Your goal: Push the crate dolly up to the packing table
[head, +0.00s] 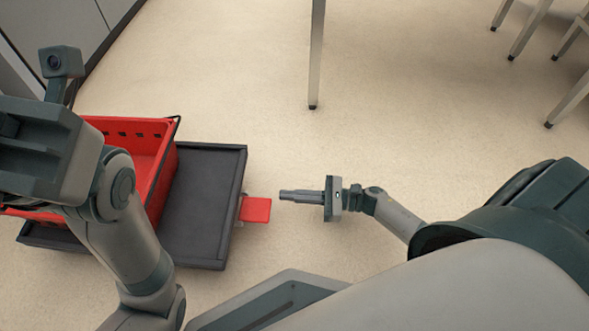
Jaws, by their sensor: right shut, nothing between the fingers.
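The crate dolly (208,205) is a low dark grey platform on the floor at the left. A red crate (155,165) stands on its left part, and a red tab (256,209) sticks out from its right edge. My right gripper (284,195) is shut and empty, pointing left, just right of the red tab and apart from it in the picture. My left arm covers part of the crate and dolly; its gripper fingers are not visible. The packing table cannot be made out for sure; a single metal leg (315,60) stands at the top middle.
Several metal legs (528,30) stand at the top right. A grey cabinet front (65,25) with a dark base edge is at the top left. The pale floor (400,110) between the dolly and the legs is clear.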

